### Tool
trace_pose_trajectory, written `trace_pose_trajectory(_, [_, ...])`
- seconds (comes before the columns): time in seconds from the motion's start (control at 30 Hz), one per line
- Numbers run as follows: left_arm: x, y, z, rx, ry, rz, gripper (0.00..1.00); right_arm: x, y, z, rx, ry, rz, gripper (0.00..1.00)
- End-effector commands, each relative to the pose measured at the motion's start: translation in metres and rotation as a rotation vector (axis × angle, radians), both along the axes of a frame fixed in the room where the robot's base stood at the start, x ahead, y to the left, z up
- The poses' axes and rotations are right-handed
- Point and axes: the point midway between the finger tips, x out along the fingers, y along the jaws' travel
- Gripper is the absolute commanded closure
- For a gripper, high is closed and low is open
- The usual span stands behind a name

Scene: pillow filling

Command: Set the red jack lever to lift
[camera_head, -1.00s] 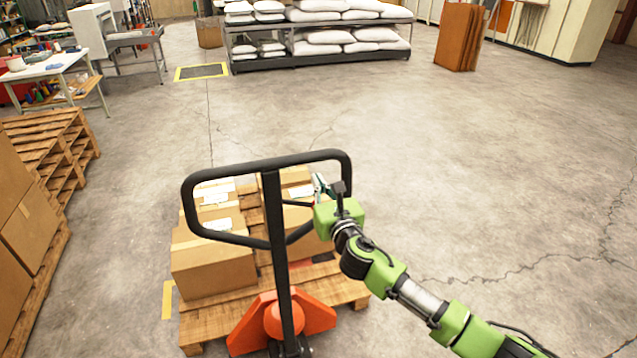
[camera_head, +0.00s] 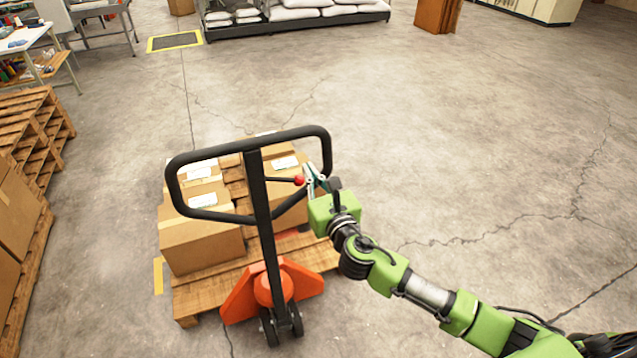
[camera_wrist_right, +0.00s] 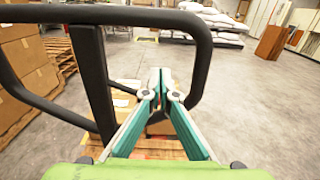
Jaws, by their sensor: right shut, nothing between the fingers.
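The red jack lever (camera_head: 299,180) shows as a small red ball on a thin dark rod inside the black handle loop (camera_head: 258,205) of the pallet jack. The jack's orange base (camera_head: 270,290) stands in front of a loaded wooden pallet. My right gripper (camera_head: 308,172) is at the right side of the loop, just right of the red ball. Whether it touches the ball I cannot tell. In the right wrist view its fingers (camera_wrist_right: 160,78) are shut and empty, beside the loop, and the ball does not show. My left gripper is in no view.
Cardboard boxes (camera_head: 202,240) sit on the wooden pallet (camera_head: 205,292) behind the handle. Stacked pallets (camera_head: 38,135) and more boxes stand at the left. A shelf with white sacks (camera_head: 300,14) is at the back. The floor to the right is clear.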

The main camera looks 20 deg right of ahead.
Motion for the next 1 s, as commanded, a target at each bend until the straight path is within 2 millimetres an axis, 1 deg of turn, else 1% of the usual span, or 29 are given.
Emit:
trace_pose_trajectory(0.03, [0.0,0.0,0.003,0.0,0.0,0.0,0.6,-0.007,-0.001,0.001,0.0,0.002,0.0,1.0])
trace_pose_trajectory(0.3, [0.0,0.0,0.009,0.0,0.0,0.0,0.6,-0.039,-0.002,0.0,0.0,0.002,0.0,1.0])
trace_pose_trajectory(0.43, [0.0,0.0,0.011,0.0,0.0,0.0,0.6,-0.05,-0.002,0.0,0.0,0.002,-0.001,1.0])
trace_pose_trajectory(0.57, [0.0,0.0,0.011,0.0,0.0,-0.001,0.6,-0.054,-0.002,0.001,-0.001,-0.001,-0.001,1.0])
trace_pose_trajectory(0.93, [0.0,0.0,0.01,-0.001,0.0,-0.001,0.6,-0.053,-0.002,0.0,0.0,0.0,-0.001,1.0])
trace_pose_trajectory(1.0, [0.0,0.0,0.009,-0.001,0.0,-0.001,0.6,-0.053,-0.003,-0.005,0.01,0.009,-0.004,1.0])
